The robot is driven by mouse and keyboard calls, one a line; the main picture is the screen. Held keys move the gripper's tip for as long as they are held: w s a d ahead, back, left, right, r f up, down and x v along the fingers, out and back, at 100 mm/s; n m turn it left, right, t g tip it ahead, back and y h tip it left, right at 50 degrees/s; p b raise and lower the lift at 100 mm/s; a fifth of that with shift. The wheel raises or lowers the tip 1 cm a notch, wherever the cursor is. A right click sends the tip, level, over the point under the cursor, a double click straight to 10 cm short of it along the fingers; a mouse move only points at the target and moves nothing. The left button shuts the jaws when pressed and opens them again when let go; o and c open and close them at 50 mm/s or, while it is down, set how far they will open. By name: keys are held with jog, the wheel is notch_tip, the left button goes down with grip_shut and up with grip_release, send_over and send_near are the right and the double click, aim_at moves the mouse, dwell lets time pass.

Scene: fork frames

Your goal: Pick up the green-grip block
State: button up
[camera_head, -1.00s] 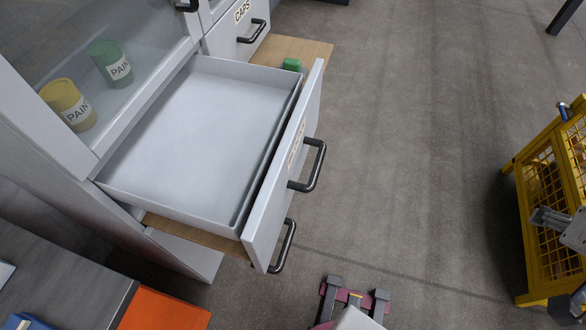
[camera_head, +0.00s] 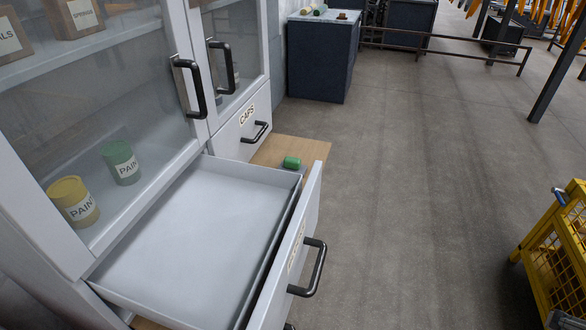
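A small green object (camera_head: 291,162), which looks like the green-grip block, sits on a wooden board (camera_head: 312,150) just beyond the far end of the open drawer. Part of it and its lower side are hard to make out behind the drawer's corner. My gripper is not in view now.
The open, empty grey drawer (camera_head: 200,225) juts from the white cabinet, its front with a black handle (camera_head: 312,268) facing right. A shut CAPS drawer (camera_head: 245,128) is beyond it. A yellow mesh cart (camera_head: 560,250) stands at right. The floor (camera_head: 420,190) between is clear.

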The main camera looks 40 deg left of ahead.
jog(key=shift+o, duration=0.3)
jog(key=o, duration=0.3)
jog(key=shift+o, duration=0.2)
